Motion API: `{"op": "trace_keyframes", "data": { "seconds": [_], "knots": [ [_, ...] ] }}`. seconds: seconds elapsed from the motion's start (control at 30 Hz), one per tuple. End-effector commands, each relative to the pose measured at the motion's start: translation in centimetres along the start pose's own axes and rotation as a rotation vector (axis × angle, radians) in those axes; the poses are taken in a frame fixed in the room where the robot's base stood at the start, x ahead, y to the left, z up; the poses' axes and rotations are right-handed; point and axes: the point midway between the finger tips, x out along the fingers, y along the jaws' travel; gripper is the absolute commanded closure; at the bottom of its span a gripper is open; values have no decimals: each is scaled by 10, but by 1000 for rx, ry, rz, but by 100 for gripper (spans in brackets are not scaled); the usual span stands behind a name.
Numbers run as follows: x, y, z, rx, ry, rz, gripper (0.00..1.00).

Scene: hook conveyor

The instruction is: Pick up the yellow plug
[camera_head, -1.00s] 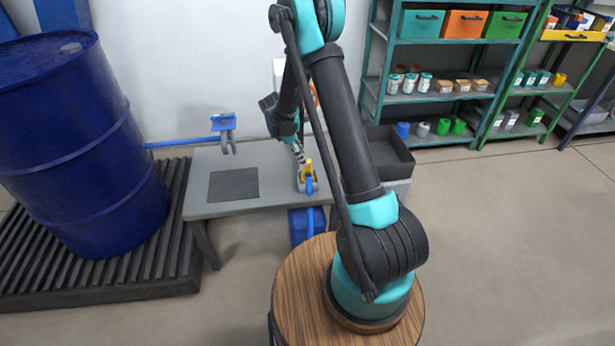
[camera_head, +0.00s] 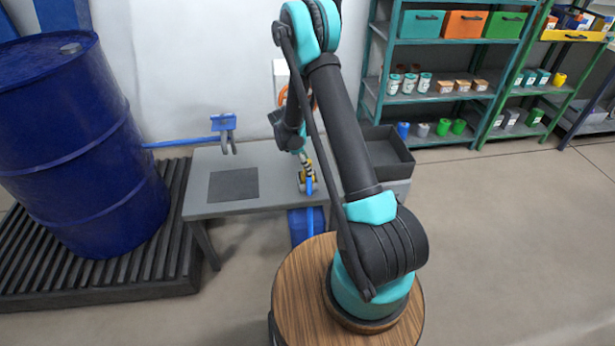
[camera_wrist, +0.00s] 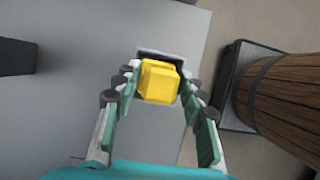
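The yellow plug (camera_wrist: 159,82) is a small block seen from above in the wrist view, over a pale grey square holder (camera_wrist: 147,53) on the table. My gripper (camera_wrist: 161,84) is open, with one finger on each side of the plug and visible gaps between them. In the head view my gripper (camera_head: 304,164) is above the right part of the grey table (camera_head: 272,189). There the plug is mostly hidden, with a little yellow and a blue part (camera_head: 309,187) showing.
A dark square mat (camera_head: 233,185) lies on the table's left half. A blue hook (camera_head: 224,128) on a blue bar hangs over the table's back edge. A black open bin (camera_head: 388,150) stands right of the table. A blue drum (camera_head: 80,140) stands at left on a dark pallet.

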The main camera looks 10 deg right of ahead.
Motion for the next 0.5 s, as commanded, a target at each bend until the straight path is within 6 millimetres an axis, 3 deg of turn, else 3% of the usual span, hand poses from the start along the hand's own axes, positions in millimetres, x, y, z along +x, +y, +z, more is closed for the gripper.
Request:
{"op": "trace_keyframes", "data": {
  "seconds": [0.03, 0.3, 0.5],
  "knots": [
    [0, 0, 0, 0, 0, 0, 69],
    [0, 0, 0, 0, 0, 0, 100],
    [0, 0, 0, 0, 0, 0, 100]
  ]
}}
